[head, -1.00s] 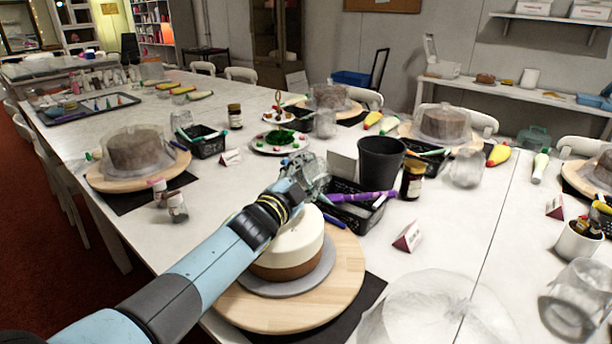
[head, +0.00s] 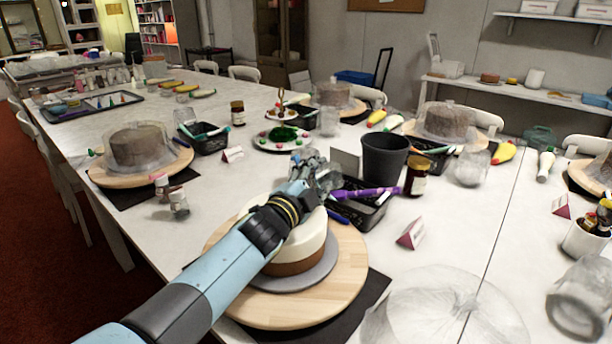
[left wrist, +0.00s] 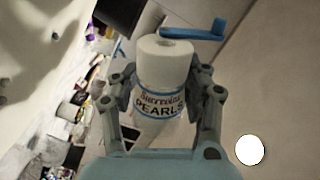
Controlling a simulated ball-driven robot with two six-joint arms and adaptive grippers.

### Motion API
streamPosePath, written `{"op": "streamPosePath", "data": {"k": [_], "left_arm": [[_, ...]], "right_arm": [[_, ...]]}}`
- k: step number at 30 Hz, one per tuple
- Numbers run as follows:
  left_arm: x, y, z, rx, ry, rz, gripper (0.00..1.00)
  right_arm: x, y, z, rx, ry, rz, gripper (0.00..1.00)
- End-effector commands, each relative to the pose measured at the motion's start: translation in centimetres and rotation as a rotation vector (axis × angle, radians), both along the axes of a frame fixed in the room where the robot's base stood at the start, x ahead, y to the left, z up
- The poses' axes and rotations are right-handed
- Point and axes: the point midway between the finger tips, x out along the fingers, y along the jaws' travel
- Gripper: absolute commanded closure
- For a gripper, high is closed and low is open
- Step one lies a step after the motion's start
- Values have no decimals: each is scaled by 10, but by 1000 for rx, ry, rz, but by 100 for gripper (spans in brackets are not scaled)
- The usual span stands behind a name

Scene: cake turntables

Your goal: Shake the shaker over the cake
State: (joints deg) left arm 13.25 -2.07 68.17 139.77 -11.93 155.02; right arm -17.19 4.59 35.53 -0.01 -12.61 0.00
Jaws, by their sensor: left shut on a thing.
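The cake (head: 283,262), cream on top and brown below, stands on a grey board on a round wooden turntable (head: 345,280) in the head view. My left gripper (head: 318,178) is above the cake's far side, and my forearm hides part of the cake. In the left wrist view my left gripper (left wrist: 163,85) is shut on the shaker (left wrist: 160,72), a white bottle with a blue-edged label reading "PEARLS". The shaker is hard to make out in the head view. My right gripper is in neither view.
A folded card (head: 411,233) and a clear plastic cover (head: 440,310) are at the right. Bare table lies left of the turntable.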

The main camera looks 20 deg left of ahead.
Motion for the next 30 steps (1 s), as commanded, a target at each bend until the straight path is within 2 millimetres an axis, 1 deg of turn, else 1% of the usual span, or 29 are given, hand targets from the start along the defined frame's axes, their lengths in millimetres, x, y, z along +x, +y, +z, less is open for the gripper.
{"op": "streamPosePath", "data": {"k": [2,6,16,24,28,30], "left_arm": [[-1,-9,0,-1,-1,0,94],[-1,-15,0,0,-1,0,94],[-1,-14,5,-75,10,0,94],[-1,-14,4,-87,12,0,94],[-2,-21,9,-88,10,-1,94],[-1,-15,4,-84,11,0,94]], "right_arm": [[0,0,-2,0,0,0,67],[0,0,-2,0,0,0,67],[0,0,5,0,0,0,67],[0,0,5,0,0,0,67],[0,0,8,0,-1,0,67],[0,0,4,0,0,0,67]]}}
